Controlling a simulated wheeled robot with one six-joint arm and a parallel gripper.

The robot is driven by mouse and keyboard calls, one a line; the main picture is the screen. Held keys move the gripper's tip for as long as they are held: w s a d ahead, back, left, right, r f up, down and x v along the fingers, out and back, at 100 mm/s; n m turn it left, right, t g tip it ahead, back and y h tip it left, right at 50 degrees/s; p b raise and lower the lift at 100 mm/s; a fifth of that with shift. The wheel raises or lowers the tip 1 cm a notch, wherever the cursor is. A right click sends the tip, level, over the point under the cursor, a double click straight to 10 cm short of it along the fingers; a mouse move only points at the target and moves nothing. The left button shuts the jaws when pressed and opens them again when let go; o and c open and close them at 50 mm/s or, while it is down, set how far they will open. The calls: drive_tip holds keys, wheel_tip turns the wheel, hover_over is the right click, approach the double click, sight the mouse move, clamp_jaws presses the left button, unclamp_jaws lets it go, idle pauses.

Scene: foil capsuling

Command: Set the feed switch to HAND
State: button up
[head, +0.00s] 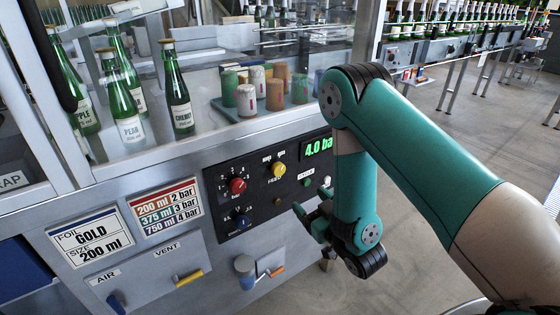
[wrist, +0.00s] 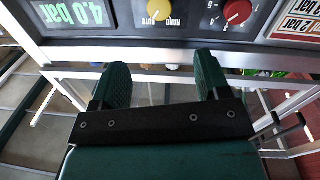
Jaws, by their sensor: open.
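The feed switch is a round yellow knob (head: 278,169) on the black control panel (head: 222,183), with FEED printed below it and two small labels above. In the wrist view, which shows the panel upside down, the knob (wrist: 158,10) is cut by the top edge beside HAND and AUTO lettering. Which label it points to is too small to tell. My gripper (head: 306,217) is to the right of and below the knob in the head view. In the wrist view my gripper (wrist: 161,72) is open and empty, apart from the panel, its two green fingers spread with the knob beyond the gap.
A red knob (head: 237,185) and a blue knob (head: 243,221) sit left of the feed switch. A green display (head: 319,146) reads 4.0 bar. Below are a grey-blue cup-like part (head: 245,268) and yellow handle (head: 189,277). Bottles and capsules stand behind glass above.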

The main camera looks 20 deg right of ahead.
sight(280, 171)
drive_tip(key=p+x, duration=0.4)
drive_tip(key=x, duration=1)
drive_tip(key=shift+r, duration=0.15)
drive_tip(key=shift+w+a, duration=0.1)
drive_tip(key=shift+w, duration=0.35)
drive_tip(key=c, duration=0.9)
